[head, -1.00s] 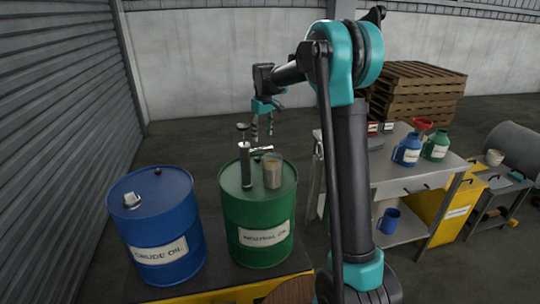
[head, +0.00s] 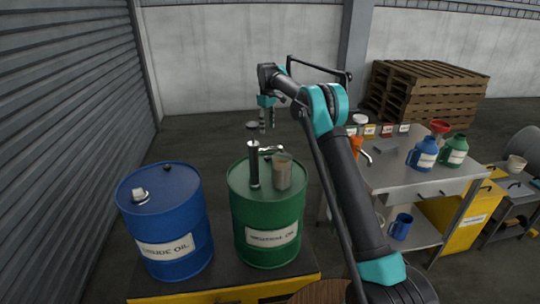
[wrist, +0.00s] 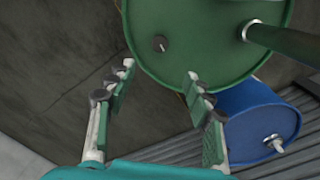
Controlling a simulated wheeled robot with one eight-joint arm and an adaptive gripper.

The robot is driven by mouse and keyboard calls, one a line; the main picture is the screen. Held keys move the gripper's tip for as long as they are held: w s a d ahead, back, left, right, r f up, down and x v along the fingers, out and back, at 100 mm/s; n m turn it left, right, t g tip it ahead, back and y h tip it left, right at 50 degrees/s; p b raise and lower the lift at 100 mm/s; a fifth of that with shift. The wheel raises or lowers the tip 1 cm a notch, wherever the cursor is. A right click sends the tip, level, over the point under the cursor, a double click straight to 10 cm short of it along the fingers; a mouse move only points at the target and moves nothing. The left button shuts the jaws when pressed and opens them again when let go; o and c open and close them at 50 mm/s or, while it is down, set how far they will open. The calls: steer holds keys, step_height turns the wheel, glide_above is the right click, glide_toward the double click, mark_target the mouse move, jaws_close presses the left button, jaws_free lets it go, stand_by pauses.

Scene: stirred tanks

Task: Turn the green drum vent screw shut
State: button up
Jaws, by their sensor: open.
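The green drum (head: 262,222), labelled as neutral oil, stands upright on a low platform. Its vent screw is a small dark round knob (wrist: 160,44) on the drum top in the wrist view; I cannot make it out in the head view. My gripper (head: 267,128) hangs above and behind the drum top in the head view. In the wrist view my gripper (wrist: 160,71) is open, its fingers apart and pointing at the drum. The screw lies beyond the fingertips, roughly midway between them. Nothing is between the fingers.
A hand pump (head: 254,163) with a spout and a beaker (head: 283,172) stand on the green drum top. A blue drum (head: 165,225) is to its left. A steel bench (head: 400,175) with jugs is at the right, pallets (head: 425,90) behind.

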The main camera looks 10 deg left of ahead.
mark_target(267, 157)
step_height(267, 157, down, 16)
steer(key=shift+r, duration=0.1)
stand_by(0.4)
steer(key=c, duration=1.2)
